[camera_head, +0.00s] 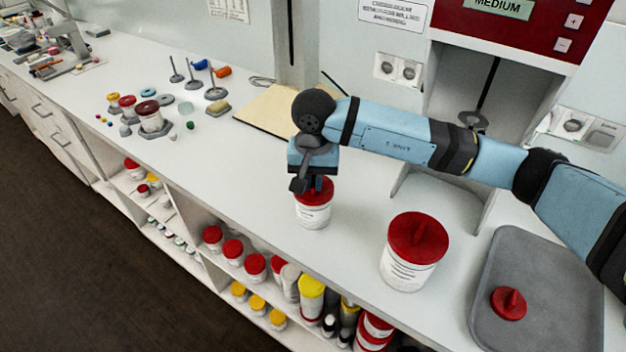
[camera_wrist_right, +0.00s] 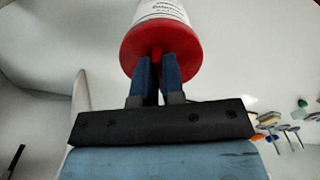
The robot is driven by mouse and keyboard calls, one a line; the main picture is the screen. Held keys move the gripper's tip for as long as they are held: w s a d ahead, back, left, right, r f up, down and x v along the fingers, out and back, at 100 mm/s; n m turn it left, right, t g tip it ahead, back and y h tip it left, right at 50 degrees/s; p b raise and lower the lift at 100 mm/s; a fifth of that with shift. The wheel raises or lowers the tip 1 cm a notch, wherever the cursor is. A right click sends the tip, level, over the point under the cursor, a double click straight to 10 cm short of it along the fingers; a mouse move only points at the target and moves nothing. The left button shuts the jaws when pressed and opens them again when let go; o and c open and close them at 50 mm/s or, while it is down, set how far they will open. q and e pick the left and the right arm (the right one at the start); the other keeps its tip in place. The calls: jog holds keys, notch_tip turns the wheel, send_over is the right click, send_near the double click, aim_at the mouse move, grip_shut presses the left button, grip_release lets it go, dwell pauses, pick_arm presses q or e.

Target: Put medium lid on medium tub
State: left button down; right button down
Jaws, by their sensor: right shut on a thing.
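The medium tub (camera_head: 313,217), white with a printed label, stands upright on the counter near its front edge. The red medium lid (camera_head: 324,196) is on top of it; the wrist view shows the lid (camera_wrist_right: 187,50) against the tub (camera_wrist_right: 160,11), and I see no clear gap. Whether it is fully seated I cannot tell. My right gripper (camera_head: 316,184) points down from above, its blue fingers (camera_wrist_right: 157,65) shut on the lid's raised grip. The fingers hide part of the lid. My left gripper is not in view.
A larger lidded tub (camera_head: 407,270) stands to the right. A grey tray (camera_head: 550,290) further right holds a smaller red lid (camera_head: 509,304). The dispenser (camera_head: 520,20) stands behind. A board (camera_head: 262,112) lies behind left.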

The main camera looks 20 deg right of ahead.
dwell(0.3)
jog(key=c, duration=0.7)
grip_release()
jog(key=shift+w+d+r+p, duration=0.1)
jog(key=shift+r+p, duration=0.1)
jog(key=shift+r, duration=0.5)
jog(key=shift+w+d+r+p, duration=0.1)
jog(key=shift+r+p, duration=0.1)
jog(key=shift+r, duration=0.45)
jog(key=shift+s+r, duration=0.1)
jog(key=shift+r, duration=0.75)
jog(key=shift+r, duration=0.1)
grip_shut()
